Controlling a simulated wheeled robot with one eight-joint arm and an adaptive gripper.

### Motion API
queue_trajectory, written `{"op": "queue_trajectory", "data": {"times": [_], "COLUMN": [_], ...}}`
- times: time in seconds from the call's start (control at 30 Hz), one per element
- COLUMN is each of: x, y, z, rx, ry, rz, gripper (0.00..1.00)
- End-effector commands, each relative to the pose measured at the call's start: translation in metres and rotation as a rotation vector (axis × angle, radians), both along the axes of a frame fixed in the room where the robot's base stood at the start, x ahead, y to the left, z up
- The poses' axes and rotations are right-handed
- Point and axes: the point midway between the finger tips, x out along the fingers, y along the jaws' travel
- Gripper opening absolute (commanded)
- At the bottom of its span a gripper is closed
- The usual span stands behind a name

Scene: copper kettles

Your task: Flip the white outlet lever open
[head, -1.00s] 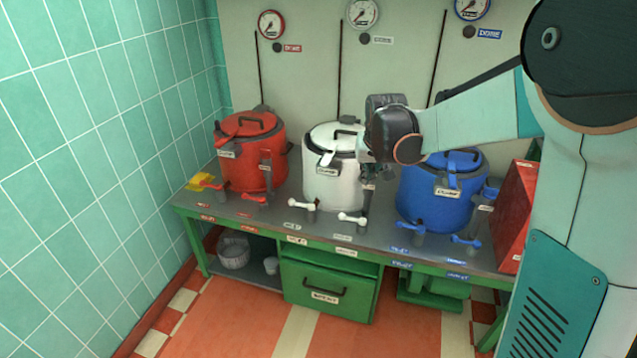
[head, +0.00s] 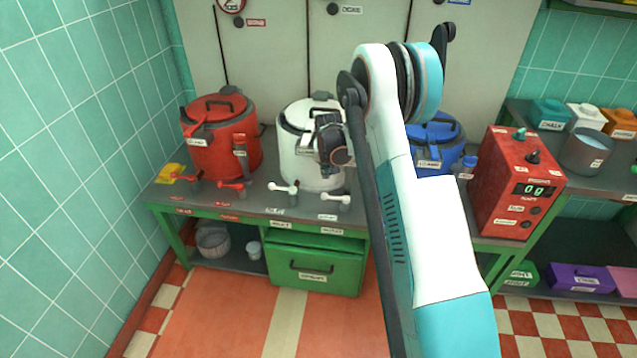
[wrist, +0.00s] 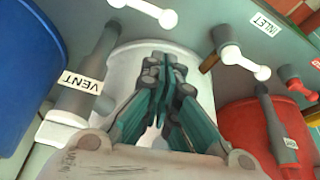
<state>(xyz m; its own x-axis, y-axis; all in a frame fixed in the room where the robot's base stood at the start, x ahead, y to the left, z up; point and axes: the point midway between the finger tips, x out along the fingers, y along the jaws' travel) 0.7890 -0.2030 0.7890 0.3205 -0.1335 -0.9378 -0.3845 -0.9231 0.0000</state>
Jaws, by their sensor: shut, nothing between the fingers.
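Two white levers are on the bench front below the white kettle (head: 300,165). The right one (head: 335,197), farther from the red kettle, is the outlet lever by position; its own tag is too small to read. It also shows at the top edge of the wrist view (wrist: 145,10), partly cut off. The left white lever (head: 283,187) sits by an INLET tag (wrist: 265,23) in the wrist view. My gripper (wrist: 162,70) is shut and empty, in front of the white kettle and apart from both levers. In the head view its fingertips are hard to make out.
The white kettle's vent (wrist: 80,85) stands close beside my gripper in the wrist view. The red kettle (head: 222,150) with red levers is at left, and the blue kettle (head: 435,150) is partly behind my arm. A red control box (head: 515,185) stands farther right.

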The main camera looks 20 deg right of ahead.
Motion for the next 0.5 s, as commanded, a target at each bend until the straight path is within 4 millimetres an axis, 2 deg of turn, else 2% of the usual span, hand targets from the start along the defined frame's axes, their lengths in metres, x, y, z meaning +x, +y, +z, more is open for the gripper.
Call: {"op": "queue_trajectory", "data": {"times": [0.5], "x": [0.0019], "y": [-0.0025], "z": [-0.0091], "rx": [0.000], "ry": [0.003], "rz": [-0.004], "gripper": [0.00]}}
